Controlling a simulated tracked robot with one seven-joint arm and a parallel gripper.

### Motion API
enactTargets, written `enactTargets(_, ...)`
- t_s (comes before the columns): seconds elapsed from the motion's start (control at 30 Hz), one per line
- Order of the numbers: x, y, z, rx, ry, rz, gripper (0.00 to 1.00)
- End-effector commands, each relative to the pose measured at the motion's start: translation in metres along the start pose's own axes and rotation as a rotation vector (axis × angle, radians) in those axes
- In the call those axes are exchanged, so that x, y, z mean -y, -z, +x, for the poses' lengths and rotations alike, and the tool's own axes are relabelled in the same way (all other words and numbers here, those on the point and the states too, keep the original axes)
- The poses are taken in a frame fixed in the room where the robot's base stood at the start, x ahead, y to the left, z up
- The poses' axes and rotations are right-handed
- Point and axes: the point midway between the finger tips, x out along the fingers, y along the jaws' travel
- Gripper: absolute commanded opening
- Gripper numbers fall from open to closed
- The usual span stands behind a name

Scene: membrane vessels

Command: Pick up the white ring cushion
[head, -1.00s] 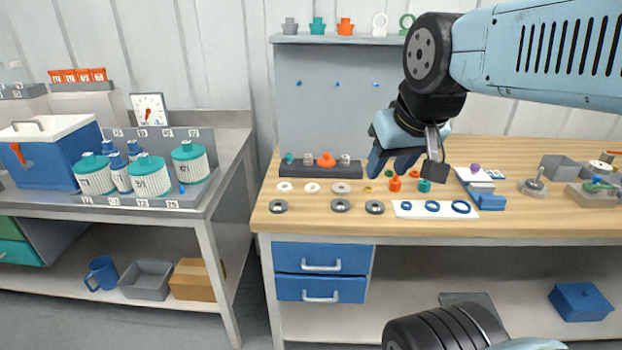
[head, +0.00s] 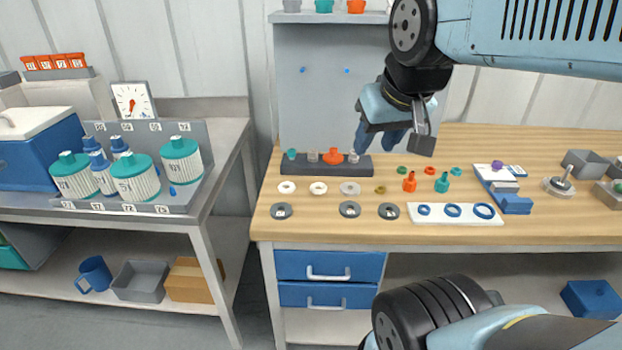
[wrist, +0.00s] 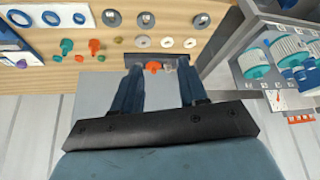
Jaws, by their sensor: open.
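Flat rings lie in a row on the wooden bench. Two look white: a left white ring (head: 287,187) and a second white ring (head: 318,188). A third, greyer pale ring (head: 350,188) lies to their right. In the wrist view the same row shows at the top, with the first white ring (wrist: 192,43) at its right end. I cannot tell which one is the cushion. My gripper (head: 378,142) is open and empty, above and behind the row, near the right end of the dark rack. Its two blue fingers (wrist: 160,82) show apart in the wrist view.
A dark rack (head: 296,165) with small fittings stands behind the rings, against a grey back panel (head: 325,110). Grey discs (head: 349,210) lie in front. A white board (head: 470,220) with blue rings and orange and teal fittings are to the right. Lidded vessels (head: 136,178) stand on the left table.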

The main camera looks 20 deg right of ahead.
Motion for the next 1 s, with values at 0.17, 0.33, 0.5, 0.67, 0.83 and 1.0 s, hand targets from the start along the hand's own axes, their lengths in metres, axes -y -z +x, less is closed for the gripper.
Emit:
enactTargets(0.17,0.000,0.000,0.000,0.000,0.000,0.000,0.43)
enactTargets(0.33,0.000,0.002,0.000,0.003,0.001,-0.002,0.54)
enactTargets(0.5,0.003,0.019,0.009,0.040,0.006,-0.017,0.70)
enactTargets(0.67,0.005,0.050,0.028,0.102,0.016,-0.044,0.83)
enactTargets(0.83,0.005,0.083,0.057,0.172,0.025,-0.075,0.83)
enactTargets(1.0,0.006,0.112,0.091,0.242,0.034,-0.108,0.83)
